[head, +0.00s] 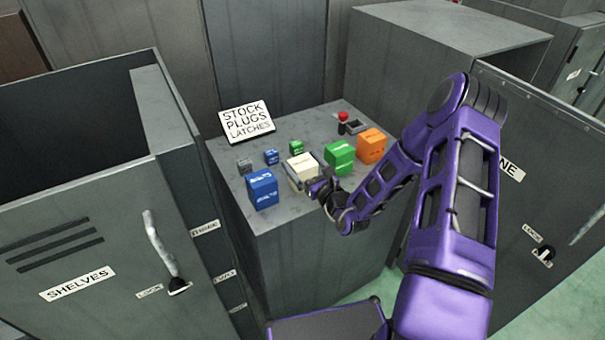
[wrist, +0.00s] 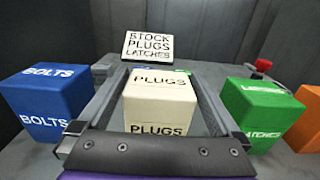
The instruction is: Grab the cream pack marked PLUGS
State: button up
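The cream pack marked PLUGS (head: 302,164) stands upright on the grey cabinet top, among other coloured packs. It also shows in the middle of the wrist view (wrist: 160,100), with PLUGS on its top and near face. My gripper (head: 301,173) is low at the pack, with one finger along its left side and one along its right. In the wrist view my gripper (wrist: 158,78) looks open, with narrow gaps between the fingers and the pack. The pack's lower part is hidden behind the gripper's palm.
A blue BOLTS pack (wrist: 45,100) stands to the left, and a green LATCHES pack (wrist: 262,112) and an orange pack (head: 371,146) to the right. Smaller packs, a sign (head: 247,121) and a red button (head: 343,117) lie behind. A SHELVES cabinet (head: 80,240) flanks the left.

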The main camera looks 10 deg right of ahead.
jog(key=c, duration=1.3)
